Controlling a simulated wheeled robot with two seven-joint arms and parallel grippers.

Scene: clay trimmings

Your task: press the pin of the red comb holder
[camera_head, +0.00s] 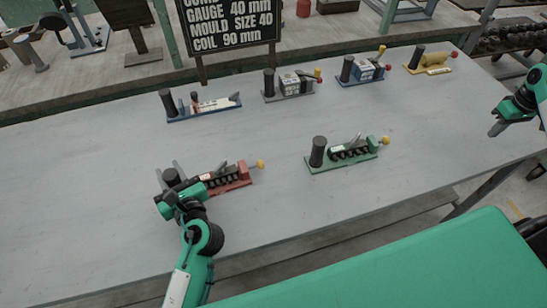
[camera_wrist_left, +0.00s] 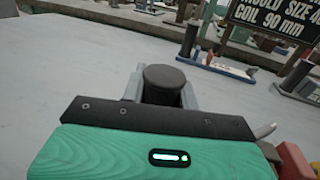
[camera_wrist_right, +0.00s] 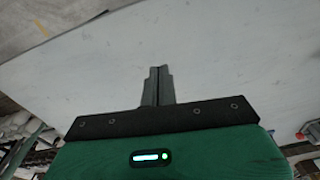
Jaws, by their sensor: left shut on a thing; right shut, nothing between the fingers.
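The red comb holder (camera_head: 240,183) stands at the front left of the table, with a dark toothed comb (camera_head: 218,178) in it. A yellow knob (camera_head: 260,164) sticks out at its right end. A black post (camera_head: 171,176) rises at its left end. My left gripper (camera_head: 168,175) is shut on this post. In the left wrist view the post (camera_wrist_left: 162,78) stands between the fingers, and a red part of the holder (camera_wrist_left: 298,160) shows at lower right. The gripper hides part of the base. My right gripper (camera_head: 495,130) is shut and empty at the far right, well away from the holder; its fingers meet in the right wrist view (camera_wrist_right: 158,85).
A green holder (camera_head: 335,162) with a yellow knob stands right of the red one. Behind are a blue holder (camera_head: 205,108), a grey one (camera_head: 290,86), another blue one (camera_head: 364,71) and a yellow one (camera_head: 429,66). A black sign (camera_head: 232,22) stands behind. The right table top is clear.

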